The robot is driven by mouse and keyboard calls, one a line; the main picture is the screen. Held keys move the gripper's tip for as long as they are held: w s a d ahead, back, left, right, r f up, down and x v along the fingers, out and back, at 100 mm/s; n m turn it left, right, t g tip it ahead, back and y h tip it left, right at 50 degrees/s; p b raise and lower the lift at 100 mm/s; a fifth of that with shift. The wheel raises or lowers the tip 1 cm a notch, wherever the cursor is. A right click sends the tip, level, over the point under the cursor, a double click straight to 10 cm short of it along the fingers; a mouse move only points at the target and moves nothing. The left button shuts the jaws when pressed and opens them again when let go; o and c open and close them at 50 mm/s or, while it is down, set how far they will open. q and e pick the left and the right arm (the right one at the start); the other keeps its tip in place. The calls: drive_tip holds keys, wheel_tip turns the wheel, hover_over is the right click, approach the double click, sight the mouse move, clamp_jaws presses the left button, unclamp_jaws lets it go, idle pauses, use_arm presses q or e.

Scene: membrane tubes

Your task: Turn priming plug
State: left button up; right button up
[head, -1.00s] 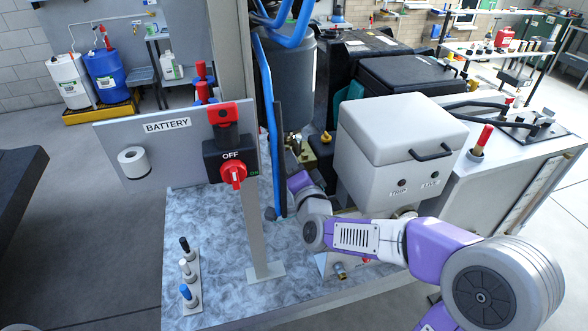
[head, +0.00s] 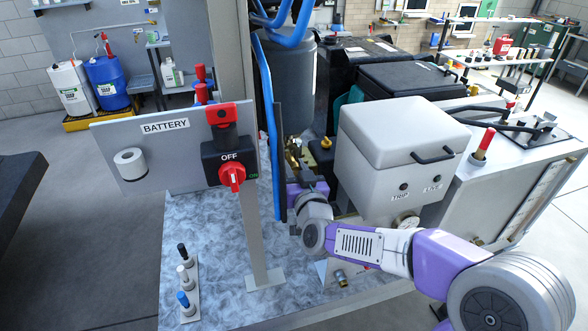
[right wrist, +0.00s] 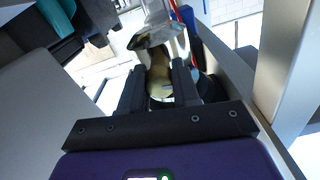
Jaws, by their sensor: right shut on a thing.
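A brass fitting (head: 293,158) with a shiny metal top stands behind the blue hose in the head view. I take its brass part to be the priming plug. My right gripper (head: 298,172) is at this fitting, seen small and partly hidden by my own wrist. In the right wrist view, the two dark fingers of my right gripper (right wrist: 160,76) are closed on the sides of the brass plug (right wrist: 160,88). A shiny, flared metal piece (right wrist: 156,36) sits just beyond the fingertips. My left gripper is in neither view.
A light grey box (head: 395,150) marked TRIP and LIVE stands right of the gripper, close to my arm. The blue hose (head: 271,130) and an upright post (head: 262,230) are on the left. A red battery switch (head: 231,177) reads OFF.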

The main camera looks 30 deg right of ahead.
drive_tip(key=n, duration=0.3)
drive_tip(key=shift+n, duration=0.4)
drive_tip(key=n, duration=0.3)
drive_tip(key=shift+n+p, duration=0.3)
drive_tip(key=shift+p, duration=0.05)
drive_tip(key=n, duration=0.3)
drive_tip(key=shift+n, duration=0.3)
drive_tip(key=n+p, duration=0.1)
drive_tip(key=n, duration=0.3)
drive_tip(key=shift+n, duration=0.3)
drive_tip(key=n, duration=0.3)
drive_tip(key=shift+n+p, duration=0.3)
drive_tip(key=shift+p, duration=0.05)
drive_tip(key=n, duration=0.4)
drive_tip(key=shift+p, duration=0.4)
drive_tip(key=n, duration=0.4)
drive_tip(key=shift+p, duration=0.3)
drive_tip(key=shift+n+p, duration=0.3)
drive_tip(key=shift+n, duration=1.6)
